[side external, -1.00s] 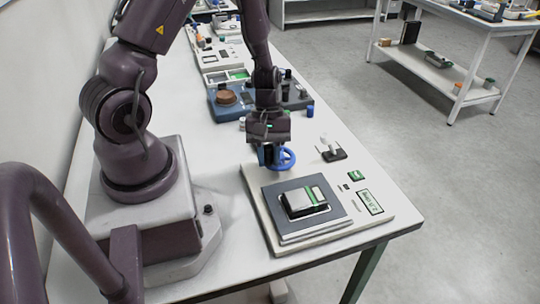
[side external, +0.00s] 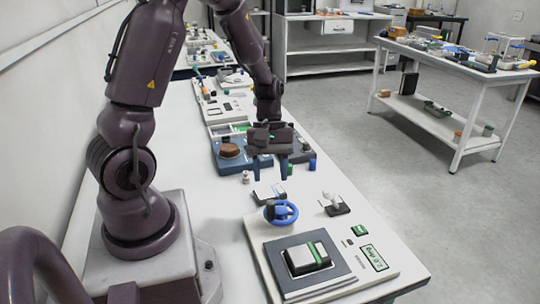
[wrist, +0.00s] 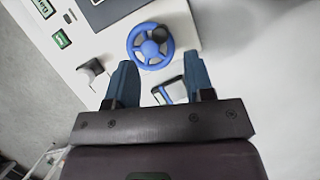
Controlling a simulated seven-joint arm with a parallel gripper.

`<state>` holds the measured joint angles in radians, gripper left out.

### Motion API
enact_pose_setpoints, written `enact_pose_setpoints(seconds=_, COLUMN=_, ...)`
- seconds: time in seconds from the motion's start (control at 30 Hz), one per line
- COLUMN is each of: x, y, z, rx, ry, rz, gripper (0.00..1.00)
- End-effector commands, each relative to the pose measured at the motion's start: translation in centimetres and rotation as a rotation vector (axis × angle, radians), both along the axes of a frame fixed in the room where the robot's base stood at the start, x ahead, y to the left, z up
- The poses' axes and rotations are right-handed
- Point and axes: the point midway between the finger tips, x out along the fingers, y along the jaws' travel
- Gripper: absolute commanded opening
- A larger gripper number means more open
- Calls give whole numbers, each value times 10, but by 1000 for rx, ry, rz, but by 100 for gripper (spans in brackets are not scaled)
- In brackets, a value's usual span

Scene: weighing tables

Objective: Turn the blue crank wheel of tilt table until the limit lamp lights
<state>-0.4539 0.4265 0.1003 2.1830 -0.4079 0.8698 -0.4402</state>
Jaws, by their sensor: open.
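The tilt table (side external: 262,263) is a pale base at the front of the bench. It carries a grey plate with a green-striped block on top. Its blue crank wheel (side external: 281,212) is at the back left corner and shows fully in the wrist view (wrist: 136,38), with a dark round knob on its rim. A small display (side external: 374,257) sits on the right side, its text too small to read surely. A small dark spot beside it may be the limit lamp; no glow shows. My gripper (side external: 268,177) is open and empty, above and behind the wheel, apart from it.
A small grey-topped item (side external: 269,193) lies behind the wheel, below my gripper. A white lever on a dark base (side external: 335,205) stands to the right. A blue device with a brown disc (side external: 230,150) and a small blue cylinder (side external: 312,165) are farther back.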

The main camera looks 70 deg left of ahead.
Motion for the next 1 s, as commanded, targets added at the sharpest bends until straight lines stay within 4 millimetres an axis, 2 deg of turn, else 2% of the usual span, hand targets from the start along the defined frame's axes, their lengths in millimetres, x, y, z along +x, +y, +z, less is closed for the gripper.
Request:
enact_pose_setpoints(seconds=0.1, x=3, y=8, z=19, rx=2, ry=-3, rz=0, gripper=48)
enact_pose_setpoints(seconds=0.23, x=4, y=12, z=31, rx=2, ry=-2, rz=-1, gripper=48)
enact_pose_setpoints(seconds=0.7, x=4, y=14, z=35, rx=0, ry=-7, rz=-20, gripper=48)
enact_pose_setpoints(seconds=0.8, x=-5, y=13, z=31, rx=6, ry=-17, rz=-122, gripper=48)
enact_pose_setpoints(seconds=1.0, x=-15, y=-8, z=70, rx=107, ry=-161, rz=-446, gripper=48)
